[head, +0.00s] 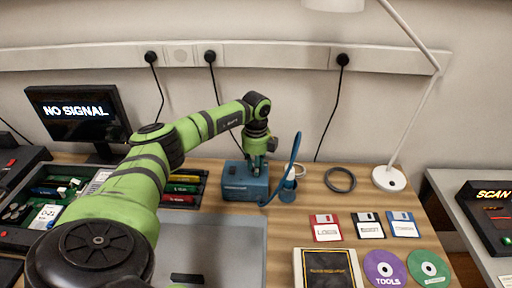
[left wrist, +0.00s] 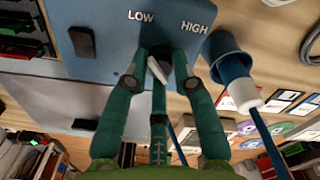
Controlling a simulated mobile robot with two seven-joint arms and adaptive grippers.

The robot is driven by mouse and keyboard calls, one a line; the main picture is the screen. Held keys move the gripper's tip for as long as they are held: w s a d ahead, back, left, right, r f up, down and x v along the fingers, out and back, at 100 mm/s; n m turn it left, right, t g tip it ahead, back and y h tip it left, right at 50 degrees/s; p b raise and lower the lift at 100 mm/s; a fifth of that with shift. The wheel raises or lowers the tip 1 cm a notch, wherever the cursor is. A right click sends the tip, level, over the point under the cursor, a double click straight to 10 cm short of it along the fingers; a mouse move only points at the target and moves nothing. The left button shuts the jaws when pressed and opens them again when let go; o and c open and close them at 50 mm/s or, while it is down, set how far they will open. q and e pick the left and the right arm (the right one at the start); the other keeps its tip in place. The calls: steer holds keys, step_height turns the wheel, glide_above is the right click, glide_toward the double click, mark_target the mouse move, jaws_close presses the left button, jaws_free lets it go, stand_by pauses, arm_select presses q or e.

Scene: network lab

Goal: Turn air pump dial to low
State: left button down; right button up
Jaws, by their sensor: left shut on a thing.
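The air pump (head: 240,186) is a blue box on the wooden table, with a blue hose at its right side. In the left wrist view its blue top (left wrist: 100,60) carries the labels LOW on the left and HIGH on the right. A pale dial (left wrist: 157,70) shows between the green fingers just below the labels, partly hidden by them. My left gripper (head: 257,160) reaches down onto the pump's top from above. In the left wrist view the gripper (left wrist: 163,62) is shut on the dial. Which label the dial points at is not clear. My right gripper is not in view.
A blue cup-like fitting (left wrist: 228,62) with the hose is close right of the dial. A black cable ring (head: 340,179), floppy disks (head: 326,227) and a lamp base (head: 388,179) are further right. A tray of coloured items (head: 180,189) stands left, a grey panel (head: 215,240) in front.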

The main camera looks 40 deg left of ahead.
arm_select(q)
steer(key=shift+n, duration=0.5)
steer(key=c, duration=1)
jaws_free()
step_height(320, 180, up, 12)
